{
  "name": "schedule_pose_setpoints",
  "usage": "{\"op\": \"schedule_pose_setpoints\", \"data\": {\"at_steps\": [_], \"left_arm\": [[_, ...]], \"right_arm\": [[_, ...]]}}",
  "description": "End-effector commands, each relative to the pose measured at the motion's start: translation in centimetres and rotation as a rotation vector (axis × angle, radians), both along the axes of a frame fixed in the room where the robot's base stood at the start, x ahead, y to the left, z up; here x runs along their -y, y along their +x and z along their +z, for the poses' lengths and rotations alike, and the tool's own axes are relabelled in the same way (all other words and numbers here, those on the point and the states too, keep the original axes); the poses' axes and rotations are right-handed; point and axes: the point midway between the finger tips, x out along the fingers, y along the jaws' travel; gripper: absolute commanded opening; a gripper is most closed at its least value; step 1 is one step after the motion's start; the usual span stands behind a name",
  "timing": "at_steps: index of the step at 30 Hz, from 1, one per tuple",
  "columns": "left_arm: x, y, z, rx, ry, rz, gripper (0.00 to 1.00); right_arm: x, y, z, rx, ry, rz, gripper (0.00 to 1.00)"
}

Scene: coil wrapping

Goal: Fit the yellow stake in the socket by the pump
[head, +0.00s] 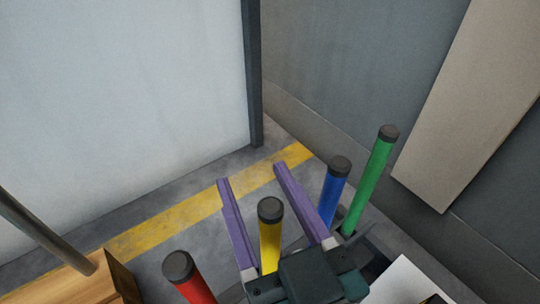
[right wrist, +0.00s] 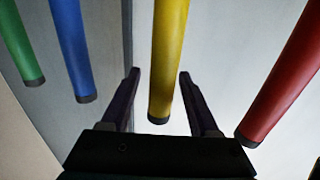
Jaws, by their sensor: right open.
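The yellow stake (head: 270,238) stands upright with a dark cap, in a row with other coloured stakes. My right gripper (head: 248,172) has purple fingers and is open, with one finger on each side of the yellow stake in the head view. In the right wrist view the yellow stake (right wrist: 168,60) shows between the two open fingers (right wrist: 158,75); I cannot tell whether either finger touches it. The lower part of the stake is hidden by my gripper in the head view. My left gripper, the pump and its socket are not in view.
A red stake (head: 190,278) stands left of the yellow one, and blue (head: 333,190) and green (head: 371,182) stakes stand to its right. A wooden block with a metal post (head: 48,235) is at lower left. A wall and a beige panel (head: 470,105) rise behind.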

Motion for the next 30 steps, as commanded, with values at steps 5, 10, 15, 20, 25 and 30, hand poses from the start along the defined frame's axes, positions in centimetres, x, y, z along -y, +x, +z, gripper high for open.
{"op": "schedule_pose_setpoints", "data": {"at_steps": [5,10,15,20,25,30], "left_arm": [[0.07,0.01,-0.01,0.001,-0.003,0.002,0.50],[0.20,0.01,0.01,0.000,-0.007,0.005,0.50],[0.25,0.03,0.01,0.001,-0.010,0.006,0.50],[0.24,0.03,0.01,0.001,-0.010,0.006,0.50],[0.23,0.03,0.01,0.001,-0.010,0.006,0.50],[0.14,0.03,0.00,0.000,-0.006,0.004,0.50]], "right_arm": [[-0.06,0.15,0.08,-0.001,0.000,0.000,0.61],[-0.05,0.13,0.06,-0.001,0.000,0.000,0.49],[-0.04,0.11,0.05,-0.001,0.000,0.000,0.30],[-0.04,0.11,0.04,-0.001,0.000,0.000,0.12],[-0.05,0.10,0.04,-0.001,0.000,0.000,0.00],[-0.05,0.10,0.03,-0.001,0.000,0.000,0.00]]}}
